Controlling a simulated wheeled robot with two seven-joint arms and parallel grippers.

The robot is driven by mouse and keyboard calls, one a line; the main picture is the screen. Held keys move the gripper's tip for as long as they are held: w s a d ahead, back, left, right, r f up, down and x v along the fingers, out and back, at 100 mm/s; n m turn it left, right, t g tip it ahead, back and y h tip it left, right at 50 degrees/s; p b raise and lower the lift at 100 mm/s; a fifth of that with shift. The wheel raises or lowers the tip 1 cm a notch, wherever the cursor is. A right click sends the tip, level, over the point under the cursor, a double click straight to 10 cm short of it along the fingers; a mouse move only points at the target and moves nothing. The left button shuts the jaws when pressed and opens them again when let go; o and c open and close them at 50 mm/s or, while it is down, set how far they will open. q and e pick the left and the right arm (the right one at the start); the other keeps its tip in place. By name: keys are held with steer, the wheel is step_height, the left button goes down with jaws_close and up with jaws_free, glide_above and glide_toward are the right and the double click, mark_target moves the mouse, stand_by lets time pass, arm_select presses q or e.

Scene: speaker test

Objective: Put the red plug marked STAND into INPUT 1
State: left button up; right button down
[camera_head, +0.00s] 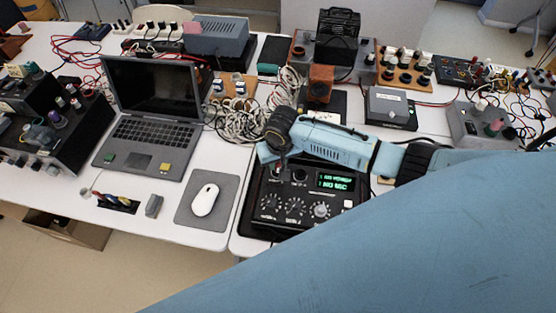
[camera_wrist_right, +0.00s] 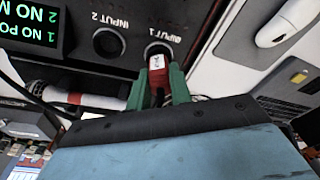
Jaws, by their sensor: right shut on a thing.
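My right gripper (camera_wrist_right: 160,90) is shut on a red plug (camera_wrist_right: 158,72) with a white label, held between its green fingers. The label's text is too small to read. In the wrist view the plug overlaps the lower edge of the INPUT 1 socket (camera_wrist_right: 157,47); I cannot tell whether its tip is inside. The INPUT 2 socket (camera_wrist_right: 107,43) is empty beside it. Both sockets are on the black unit (camera_head: 262,207) with a green display. In the head view my right gripper (camera_head: 274,168) is at this unit's back left; the plug is not clear there. My left gripper is out of view.
A white mouse (camera_head: 205,199) on a grey pad and an open laptop (camera_head: 150,125) are left of the unit. Coiled cables (camera_head: 245,118) lie behind it. Several boxes and boards crowd the back. A gap separates the tables.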

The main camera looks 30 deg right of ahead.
steer(key=shift+f, duration=0.15)
steer(key=c, duration=1.2)
jaws_free()
steer(key=r, duration=0.4)
steer(key=s+r+p, duration=0.1)
steer(key=r, duration=0.4)
steer(key=s+r, duration=0.1)
steer(key=r, duration=0.3)
steer(key=shift+a+r+p, duration=0.1)
steer(key=shift+r+p, duration=0.05)
steer(key=shift+p, duration=0.2)
